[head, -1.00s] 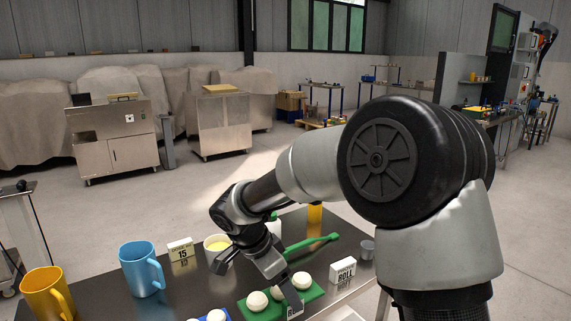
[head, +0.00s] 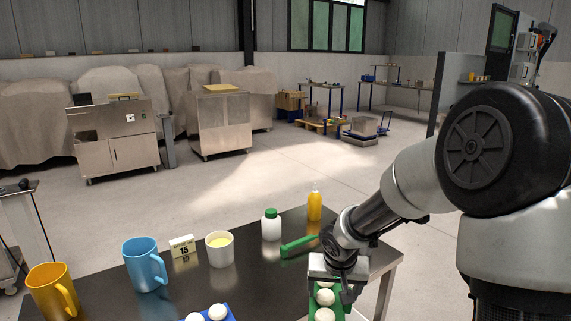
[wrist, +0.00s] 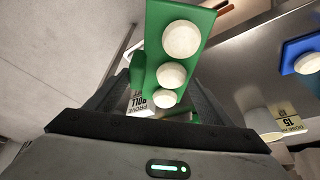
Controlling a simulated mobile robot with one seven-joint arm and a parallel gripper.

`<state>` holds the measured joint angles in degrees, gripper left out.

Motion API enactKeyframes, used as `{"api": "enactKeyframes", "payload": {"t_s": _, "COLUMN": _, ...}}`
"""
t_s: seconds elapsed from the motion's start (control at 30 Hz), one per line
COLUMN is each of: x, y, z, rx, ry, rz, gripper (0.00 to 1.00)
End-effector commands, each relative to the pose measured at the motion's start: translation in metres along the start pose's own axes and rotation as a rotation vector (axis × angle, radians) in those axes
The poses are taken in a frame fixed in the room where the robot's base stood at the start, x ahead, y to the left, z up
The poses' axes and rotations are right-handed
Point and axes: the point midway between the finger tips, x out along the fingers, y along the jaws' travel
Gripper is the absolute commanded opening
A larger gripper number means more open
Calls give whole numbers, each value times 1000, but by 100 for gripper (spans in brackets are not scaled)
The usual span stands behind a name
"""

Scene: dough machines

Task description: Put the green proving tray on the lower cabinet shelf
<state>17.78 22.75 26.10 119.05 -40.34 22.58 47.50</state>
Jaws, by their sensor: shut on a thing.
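The green proving tray (head: 311,301) carries white dough balls and sits under my gripper (head: 344,292) at the right front of the dark table. It also shows in the wrist view (wrist: 157,22), running away from between my fingers with three dough balls on it. My gripper is shut on the tray. Its lower end is cut off in the head view, and I cannot tell whether it touches the table. I cannot make out the lower cabinet shelf in either view.
A blue tray (head: 232,317) with dough balls lies front left. Yellow (head: 50,292) and blue mugs (head: 140,266), a "15" card (head: 182,247), a white cup (head: 220,250), bottles and a green-handled tool (head: 298,246) stand nearby. A "ROLL" card (wrist: 140,103) shows below the tray.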

Motion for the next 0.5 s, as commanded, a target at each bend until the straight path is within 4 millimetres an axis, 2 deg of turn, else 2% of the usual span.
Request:
{"api": "enactKeyframes", "payload": {"t_s": 0.2, "x": 3, "y": 25, "z": -4, "rx": -121, "ry": 0, "rz": -53, "gripper": 44}}
{"api": "enactKeyframes", "payload": {"t_s": 0.23, "x": -12, "y": 22, "z": -6, "rx": -127, "ry": 2, "rz": -50, "gripper": 44}}
{"api": "enactKeyframes", "payload": {"t_s": 0.5, "x": -64, "y": 27, "z": 0, "rx": -129, "ry": 7, "rz": -35, "gripper": 44}}
